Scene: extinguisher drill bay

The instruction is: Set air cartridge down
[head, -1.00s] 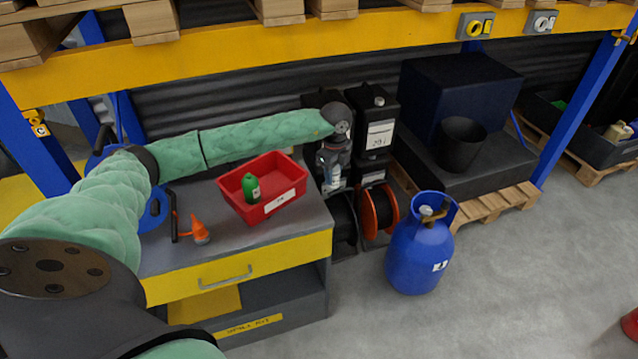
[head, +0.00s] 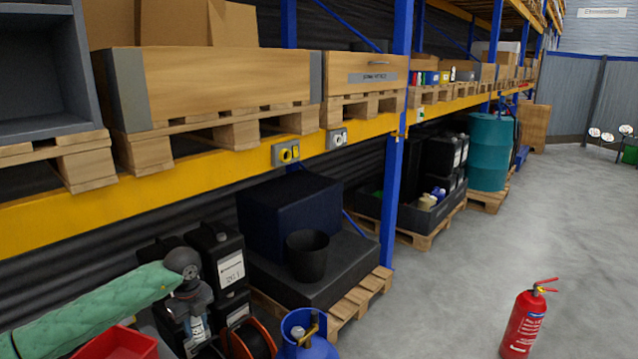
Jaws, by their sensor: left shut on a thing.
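My left arm comes in from the left in a green sleeve, and its gripper (head: 190,310) points down near the lower left of the head view. It is shut on a small pale cylinder with a bluish label (head: 198,328), which I take to be the air cartridge. The cartridge hangs roughly upright beside the red tray (head: 122,345), not over it. The tray is cut off by the bottom edge, so its inside is mostly hidden. My right gripper is not in view.
Black canisters (head: 222,262) and an orange-rimmed reel (head: 252,338) stand behind and right of the gripper. A blue gas bottle (head: 308,340) is at the bottom edge. The yellow shelf beam (head: 200,165) runs above. A red extinguisher (head: 524,322) stands on open floor at right.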

